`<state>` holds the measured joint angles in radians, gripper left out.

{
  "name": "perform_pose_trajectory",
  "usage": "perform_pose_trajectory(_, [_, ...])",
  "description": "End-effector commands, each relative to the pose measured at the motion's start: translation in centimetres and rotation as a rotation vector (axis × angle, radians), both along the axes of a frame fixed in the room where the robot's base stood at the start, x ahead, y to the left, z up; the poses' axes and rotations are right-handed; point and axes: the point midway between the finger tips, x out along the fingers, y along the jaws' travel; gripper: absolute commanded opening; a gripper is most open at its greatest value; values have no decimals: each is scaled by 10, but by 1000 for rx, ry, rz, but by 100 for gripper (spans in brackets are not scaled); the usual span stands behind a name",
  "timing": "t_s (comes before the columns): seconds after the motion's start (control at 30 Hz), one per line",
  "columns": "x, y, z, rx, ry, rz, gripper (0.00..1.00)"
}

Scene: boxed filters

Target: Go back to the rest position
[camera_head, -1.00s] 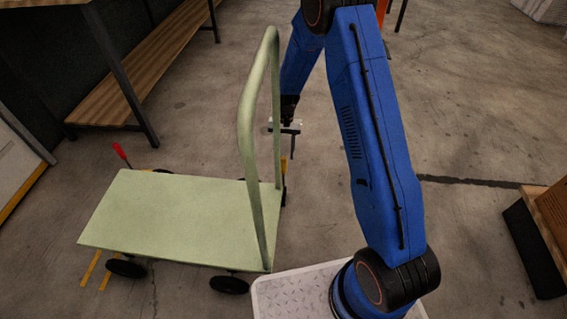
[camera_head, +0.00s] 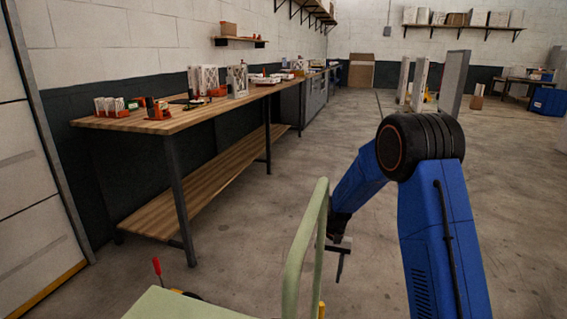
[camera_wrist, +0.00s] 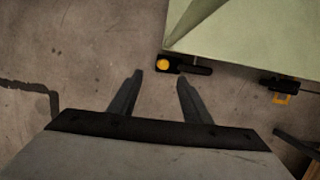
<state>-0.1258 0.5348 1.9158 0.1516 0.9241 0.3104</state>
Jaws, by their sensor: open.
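My gripper (camera_head: 341,262) hangs from my blue arm, to the right of the green cart's handle in the head view. The cart's corner (camera_wrist: 245,35) also shows at the upper right of the wrist view, apart from the fingers.
A wooden workbench (camera_head: 160,124) with boxes and small parts runs along the left wall. Tall white panels (camera_head: 419,82) stand further back, and a blue bin (camera_head: 550,102) is at the far right. The concrete floor (camera_head: 295,175) between is clear.

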Motion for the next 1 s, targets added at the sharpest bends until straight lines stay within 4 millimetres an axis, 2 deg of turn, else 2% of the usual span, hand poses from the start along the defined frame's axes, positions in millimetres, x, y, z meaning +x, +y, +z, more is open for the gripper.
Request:
perform_pose_trajectory(0.03, [-5, -3, 18, 2, -21, 6, 44])
perform_pose_trajectory(0.1, [-12, -7, 36, 4, -41, 15, 44])
perform_pose_trajectory(0.4, [-51, -25, 111, 6, -133, 55, 44])
perform_pose_trajectory(0.7, [-99, -43, 174, 1, -225, 94, 44])
perform_pose_trajectory(1.0, [-154, -59, 223, -9, -314, 133, 44])
